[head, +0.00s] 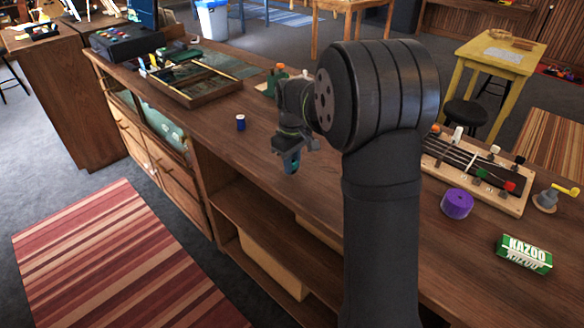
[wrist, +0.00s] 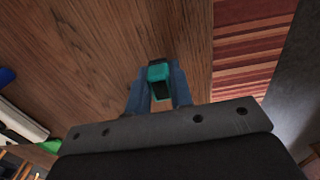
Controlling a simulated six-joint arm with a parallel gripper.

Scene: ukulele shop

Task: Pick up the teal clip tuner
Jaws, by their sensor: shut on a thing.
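The teal clip tuner (wrist: 158,73) is between the two fingers of my gripper (wrist: 158,88) in the wrist view. The fingers are shut on it, and its dark lower part shows between them. In the head view my gripper (head: 291,163) points down over the wooden counter, near its front edge. A small bit of teal shows at the fingertips there. I cannot tell from these frames exactly how high the tuner is above the counter.
A small blue cylinder (head: 241,122) stands left of my gripper on the counter (head: 210,115). A wooden tray (head: 196,92) lies further left. A purple roll (head: 457,203), a green kazoo box (head: 524,254) and a stringed board (head: 515,205) are at right. A striped rug (head: 120,265) lies on the floor.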

